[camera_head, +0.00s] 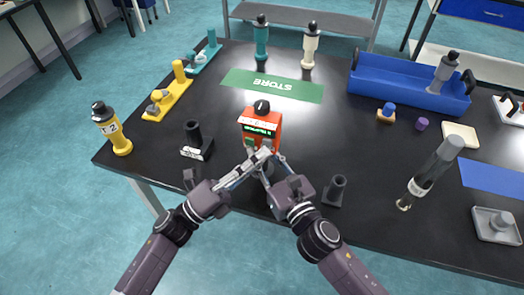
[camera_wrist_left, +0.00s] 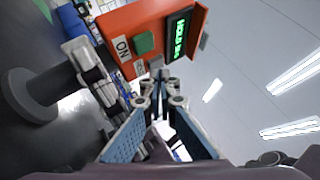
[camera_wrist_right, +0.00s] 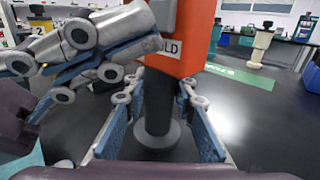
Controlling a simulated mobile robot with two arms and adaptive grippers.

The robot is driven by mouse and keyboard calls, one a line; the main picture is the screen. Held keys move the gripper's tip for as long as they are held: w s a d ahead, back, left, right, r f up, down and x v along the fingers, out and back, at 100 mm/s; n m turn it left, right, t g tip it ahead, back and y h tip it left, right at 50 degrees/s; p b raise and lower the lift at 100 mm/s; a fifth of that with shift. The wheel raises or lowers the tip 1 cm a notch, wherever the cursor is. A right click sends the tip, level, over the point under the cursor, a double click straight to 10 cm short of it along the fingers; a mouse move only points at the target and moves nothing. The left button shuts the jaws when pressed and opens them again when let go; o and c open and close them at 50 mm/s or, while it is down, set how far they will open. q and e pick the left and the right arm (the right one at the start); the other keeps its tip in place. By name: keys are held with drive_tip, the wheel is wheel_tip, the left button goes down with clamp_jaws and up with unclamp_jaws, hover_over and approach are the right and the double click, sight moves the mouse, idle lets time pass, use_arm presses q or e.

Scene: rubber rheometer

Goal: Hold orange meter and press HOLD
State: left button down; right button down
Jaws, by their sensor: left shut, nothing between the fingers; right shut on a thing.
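The orange meter (camera_head: 262,122) stands upright near the table's front middle, with a black knob on top. In the left wrist view the meter (camera_wrist_left: 120,28) shows a lit green display, a green button and an "ON" label. My right gripper (camera_wrist_right: 160,95) is shut around the meter's dark stem, above its round foot. My left gripper (camera_wrist_left: 160,80) is shut and empty, with its fingertips at the lower front of the meter. In the right wrist view these fingers cover most of the HOLD label (camera_wrist_right: 172,47); whether they touch the button I cannot tell.
A dark holder (camera_head: 196,145) stands left of the meter and another dark holder (camera_head: 336,190) right of it. The green STORE mat (camera_head: 272,85) behind is empty. A blue tray (camera_head: 405,88) lies at the back right.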

use_arm(q)
drive_tip(key=shift+s, duration=0.2)
drive_tip(key=s+a, duration=0.2)
drive_tip(key=s, duration=0.3)
drive_tip(key=shift+s, duration=0.35)
idle(0.4)
use_arm(e)
drive_tip(key=c, duration=1.5)
unclamp_jaws()
